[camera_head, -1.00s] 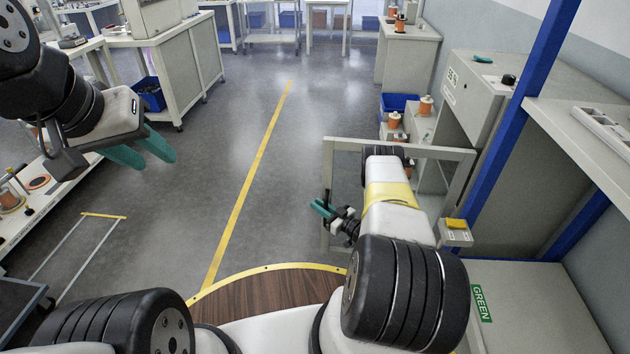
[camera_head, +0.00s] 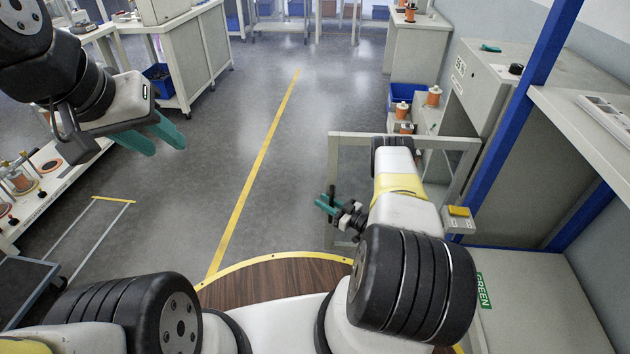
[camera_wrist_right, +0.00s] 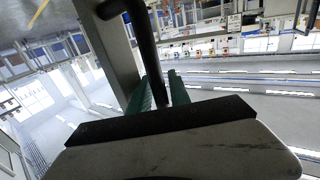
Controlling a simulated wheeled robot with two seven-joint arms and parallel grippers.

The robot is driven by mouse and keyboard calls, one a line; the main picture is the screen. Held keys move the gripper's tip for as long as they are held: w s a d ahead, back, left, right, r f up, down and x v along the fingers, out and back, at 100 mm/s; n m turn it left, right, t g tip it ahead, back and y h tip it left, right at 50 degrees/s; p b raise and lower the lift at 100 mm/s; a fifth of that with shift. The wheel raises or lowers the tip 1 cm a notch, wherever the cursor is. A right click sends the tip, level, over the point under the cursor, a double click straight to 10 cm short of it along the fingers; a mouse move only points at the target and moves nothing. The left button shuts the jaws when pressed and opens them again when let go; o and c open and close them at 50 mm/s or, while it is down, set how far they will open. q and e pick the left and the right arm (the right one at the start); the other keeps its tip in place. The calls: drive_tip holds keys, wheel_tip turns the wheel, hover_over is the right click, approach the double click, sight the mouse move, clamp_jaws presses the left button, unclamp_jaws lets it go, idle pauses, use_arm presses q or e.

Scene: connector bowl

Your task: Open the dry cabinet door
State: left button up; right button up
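The dry cabinet (camera_head: 490,85) stands at the right in the head view. Its framed see-through door (camera_head: 400,140) stands swung out from the cabinet front, leaving a gap into the cabinet. My right gripper (camera_head: 330,204) is at the door's outer edge. In the right wrist view, its green fingers (camera_wrist_right: 160,88) lie on both sides of the dark bar handle (camera_wrist_right: 146,45) and look closed on it. My right arm hides part of the door. My left gripper (camera_head: 160,140) hangs at the upper left, its fingers parted and empty, far from the cabinet.
Blue posts (camera_head: 530,90) and a shelf (camera_head: 585,115) stand at the right. A low grey surface marked GREEN (camera_head: 540,300) is at the lower right. Orange spools (camera_head: 402,110) and a blue bin (camera_head: 403,94) are behind the door. The middle floor (camera_head: 220,120) is clear.

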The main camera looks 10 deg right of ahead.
drive_tip(key=v, duration=0.7)
drive_tip(key=shift+s+d, duration=0.25)
drive_tip(key=shift+s, duration=0.05)
idle(0.3)
